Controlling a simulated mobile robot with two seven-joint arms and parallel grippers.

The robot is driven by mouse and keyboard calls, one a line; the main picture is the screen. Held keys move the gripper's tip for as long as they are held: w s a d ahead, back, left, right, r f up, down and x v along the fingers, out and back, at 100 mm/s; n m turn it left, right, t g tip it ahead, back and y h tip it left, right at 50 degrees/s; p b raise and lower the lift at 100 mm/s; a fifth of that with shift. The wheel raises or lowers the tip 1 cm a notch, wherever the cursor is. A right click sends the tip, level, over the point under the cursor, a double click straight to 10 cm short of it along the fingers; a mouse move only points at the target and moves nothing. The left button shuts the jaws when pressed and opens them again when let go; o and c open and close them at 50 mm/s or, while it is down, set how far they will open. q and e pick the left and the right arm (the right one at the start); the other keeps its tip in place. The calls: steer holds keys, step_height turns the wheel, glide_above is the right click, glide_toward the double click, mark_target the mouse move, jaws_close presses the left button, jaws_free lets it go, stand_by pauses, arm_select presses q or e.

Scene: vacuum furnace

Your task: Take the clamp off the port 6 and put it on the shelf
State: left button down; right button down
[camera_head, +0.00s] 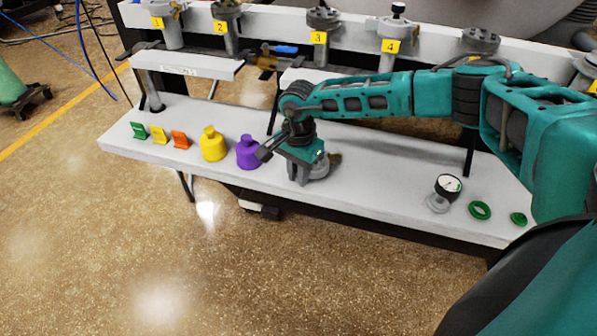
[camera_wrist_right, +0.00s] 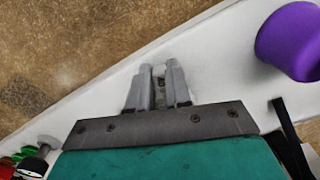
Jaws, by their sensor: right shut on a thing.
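My right gripper (camera_head: 303,176) is low over the front middle of the white shelf (camera_head: 385,182). It is shut on a small grey metal clamp (camera_head: 319,167), partly hidden by the gripper, with a brownish knob beside it. I cannot tell whether the clamp touches the shelf. In the right wrist view, the gripper's fingers (camera_wrist_right: 158,88) are close together around a small grey part. Port 6 is not clearly identifiable; a yellow-labelled fitting (camera_head: 590,68) is cut off at the right edge. My left gripper is not in view.
Green, yellow and orange pieces, a yellow bottle (camera_head: 212,144) and a purple bottle (camera_head: 249,152) stand left of the gripper. Numbered ports line the rail (camera_head: 270,22) behind. Shelf between gripper and gauge is clear.

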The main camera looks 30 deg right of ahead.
steer(key=shift+f, duration=0.2)
steer(key=c, duration=1)
jaws_free()
step_height(320, 180, up, 13)
steer(key=shift+p, duration=1)
